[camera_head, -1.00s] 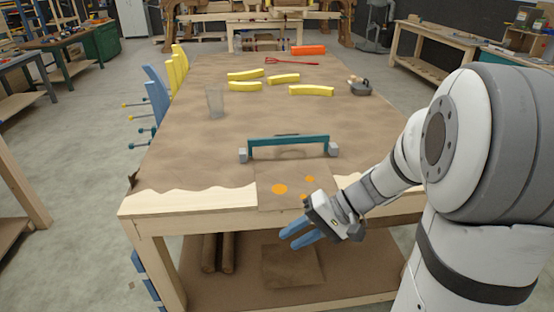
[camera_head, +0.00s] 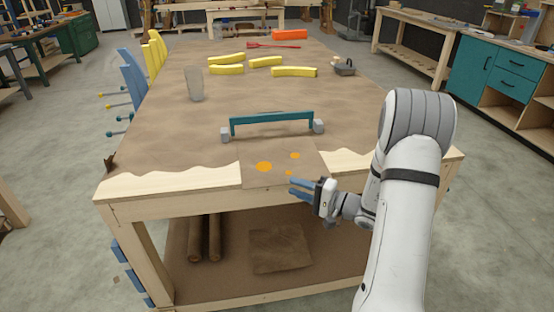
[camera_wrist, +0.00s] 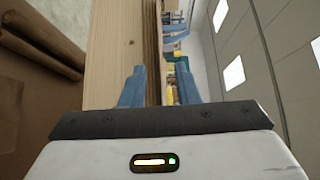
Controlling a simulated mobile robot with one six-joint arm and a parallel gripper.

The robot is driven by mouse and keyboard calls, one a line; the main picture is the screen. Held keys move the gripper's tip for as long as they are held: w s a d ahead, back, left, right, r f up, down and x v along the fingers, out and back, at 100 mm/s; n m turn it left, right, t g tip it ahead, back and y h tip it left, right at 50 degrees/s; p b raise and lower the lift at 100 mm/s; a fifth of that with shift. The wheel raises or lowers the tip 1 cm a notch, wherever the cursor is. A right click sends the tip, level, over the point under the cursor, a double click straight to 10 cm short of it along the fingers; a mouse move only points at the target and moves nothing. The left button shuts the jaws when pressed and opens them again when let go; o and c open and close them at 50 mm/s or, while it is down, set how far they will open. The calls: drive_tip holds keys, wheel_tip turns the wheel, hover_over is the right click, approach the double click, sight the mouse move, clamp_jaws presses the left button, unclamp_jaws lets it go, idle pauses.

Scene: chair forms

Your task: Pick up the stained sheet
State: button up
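The stained sheet (camera_head: 260,181) is a flat brown square with orange spots. It lies at the table's front edge, over the pale wood. My gripper (camera_head: 297,189) is at the front edge by the sheet's near right corner, with its blue fingers pointing left. In the wrist view my gripper (camera_wrist: 160,84) has its two fingers apart, with a gap between them. A thin brown layered edge (camera_wrist: 152,45) runs along the wood toward this gap. I cannot tell whether a finger touches the sheet.
A teal bar on grey blocks (camera_head: 271,121) stands just behind the sheet. A clear glass (camera_head: 194,84) is at the left. Yellow curved pieces (camera_head: 293,72) and a dark pot-like object (camera_head: 343,67) lie farther back. The table (camera_head: 150,186) has a lower shelf with brown rolls (camera_head: 215,238).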

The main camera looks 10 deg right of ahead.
drive_tip(key=x, duration=0.3)
drive_tip(key=shift+w+a+p, duration=0.1)
drive_tip(key=shift+a+p, duration=0.2)
drive_tip(key=shift+a, duration=0.1)
clamp_jaws()
